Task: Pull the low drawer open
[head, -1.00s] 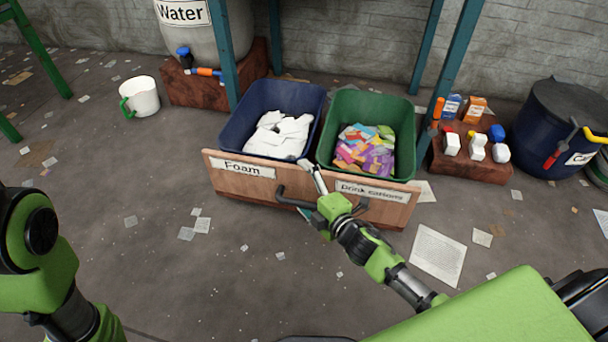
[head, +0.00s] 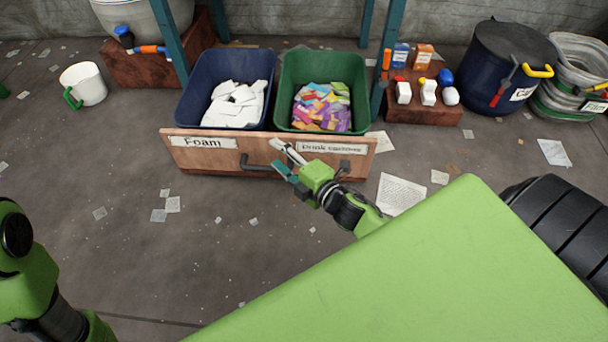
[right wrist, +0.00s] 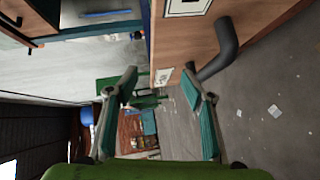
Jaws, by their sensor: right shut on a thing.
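The low drawer's wooden front (head: 222,157) carries a "Foam" label at left and a "Drink cartons" label at right. The drawer is out from under the table and holds a blue bin (head: 183,108) and a green bin (head: 287,90). Its dark bar handle (head: 258,168) is partly hidden by my right gripper (head: 287,160). My left gripper is out of view.
A low brown block (head: 430,112) with small items and a dark lidded bin (head: 505,65) stand at right. The floor before the drawer is clear except for paper scraps.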

